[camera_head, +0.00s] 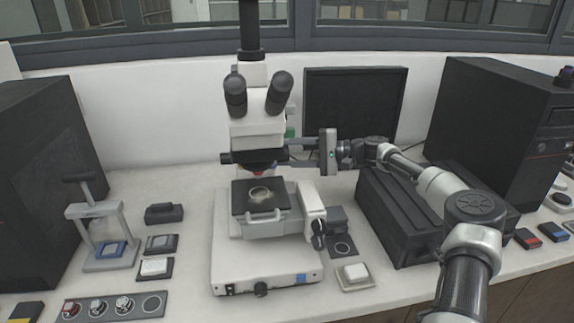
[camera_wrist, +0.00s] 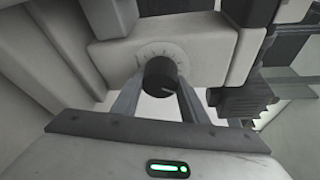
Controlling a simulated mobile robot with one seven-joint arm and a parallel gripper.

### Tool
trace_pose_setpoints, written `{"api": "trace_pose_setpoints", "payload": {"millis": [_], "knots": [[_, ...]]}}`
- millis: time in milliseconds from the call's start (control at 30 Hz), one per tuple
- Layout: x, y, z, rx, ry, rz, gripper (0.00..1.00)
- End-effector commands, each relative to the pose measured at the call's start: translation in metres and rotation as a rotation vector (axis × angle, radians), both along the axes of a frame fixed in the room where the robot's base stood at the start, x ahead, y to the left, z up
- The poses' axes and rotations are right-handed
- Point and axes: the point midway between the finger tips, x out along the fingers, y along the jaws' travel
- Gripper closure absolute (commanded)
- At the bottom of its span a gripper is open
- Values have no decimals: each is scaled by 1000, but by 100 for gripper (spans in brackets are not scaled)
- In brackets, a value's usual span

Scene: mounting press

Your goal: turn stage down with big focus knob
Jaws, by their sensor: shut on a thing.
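The white microscope (camera_head: 262,130) stands in the middle of the bench. Its black stage (camera_head: 260,197) carries a small round sample. The dark focus knobs (camera_head: 319,235) show low on its right side, with no gripper at them. My gripper (camera_head: 295,160) reaches in from the right at the height of the objectives, well above those knobs. In the wrist view, my gripper (camera_wrist: 160,85) is shut on a black knob (camera_wrist: 158,70), one finger on each side. Tick marks ring this knob on a pale block. In the head view, the gripped knob is hidden.
A black box (camera_head: 395,215) stands right of the microscope under my arm, with a monitor (camera_head: 353,100) behind. A small hand press (camera_head: 95,235) is at the left. A sample tray (camera_head: 110,306) lies at front left, and a pale block (camera_head: 355,273) at front right.

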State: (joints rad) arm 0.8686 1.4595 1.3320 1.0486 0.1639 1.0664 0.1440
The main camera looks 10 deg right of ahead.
Motion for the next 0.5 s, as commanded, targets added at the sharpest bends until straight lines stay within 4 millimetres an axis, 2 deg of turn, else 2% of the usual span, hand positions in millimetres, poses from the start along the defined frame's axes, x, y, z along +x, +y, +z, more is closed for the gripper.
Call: {"api": "trace_pose_setpoints", "payload": {"millis": [33,500], "knots": [[0,-1,-9,-2,-46,-1,83],[0,-1,-7,-1,-462,-2,83]]}}
